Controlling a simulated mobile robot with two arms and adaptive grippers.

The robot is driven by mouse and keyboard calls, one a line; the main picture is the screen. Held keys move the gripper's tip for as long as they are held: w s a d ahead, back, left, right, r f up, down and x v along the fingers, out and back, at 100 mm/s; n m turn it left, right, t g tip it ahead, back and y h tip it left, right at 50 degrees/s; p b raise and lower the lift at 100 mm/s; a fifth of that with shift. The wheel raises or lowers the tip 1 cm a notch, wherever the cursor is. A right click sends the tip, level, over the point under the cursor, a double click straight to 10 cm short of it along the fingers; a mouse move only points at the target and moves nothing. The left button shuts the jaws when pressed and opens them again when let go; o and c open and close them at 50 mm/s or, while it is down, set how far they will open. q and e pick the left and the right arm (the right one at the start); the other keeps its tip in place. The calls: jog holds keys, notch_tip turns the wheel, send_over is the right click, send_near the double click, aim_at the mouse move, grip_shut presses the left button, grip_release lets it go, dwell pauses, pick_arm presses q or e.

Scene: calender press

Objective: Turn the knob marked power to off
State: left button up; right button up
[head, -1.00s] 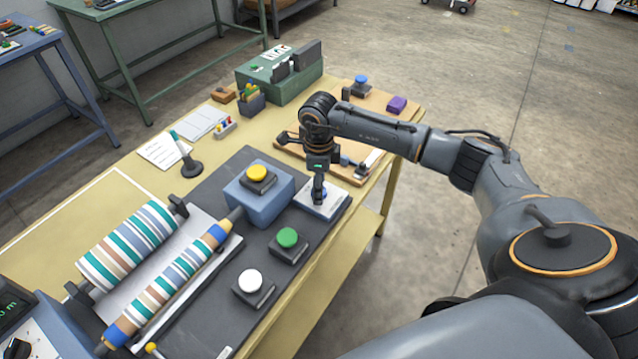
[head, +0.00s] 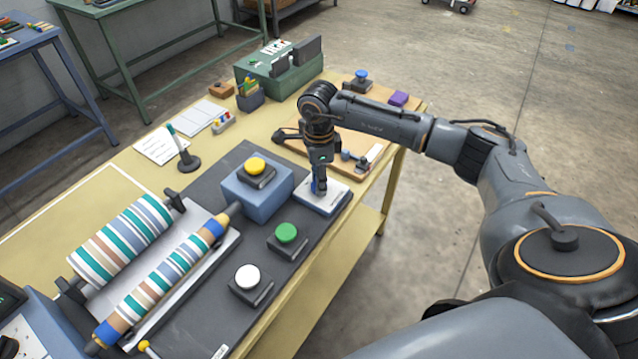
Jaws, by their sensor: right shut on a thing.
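A white plate (head: 335,192) with a small blue knob (head: 314,187) lies on the right end of the dark mat. My right gripper (head: 319,188) points straight down over the plate and is shut on the blue knob. The fingers hide most of the knob, and the plate's lettering is too small to read, so I cannot tell the knob's marking or setting. Another dark knob (head: 8,348) shows on a blue-grey box at the lower left, cut off by the picture's edge. My left gripper is not in view.
Left of the plate are a blue block (head: 258,196) with a yellow button, a green button (head: 286,233) and a white button (head: 247,277). Striped rollers (head: 125,240) stand at left. A wooden board (head: 295,150) with small items lies behind the gripper.

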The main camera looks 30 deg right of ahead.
jog(key=n+b, duration=0.4)
jog(key=n, duration=0.1)
jog(key=shift+f+n, duration=0.15)
jog(key=shift+n, duration=0.15)
jog(key=shift+n+b, duration=1.2)
jog(key=shift+n, duration=0.4)
jog(key=shift+r, duration=0.2)
jog(key=shift+n, duration=0.3)
jog(key=o, duration=1.2)
notch_tip(320, 180, up, 12)
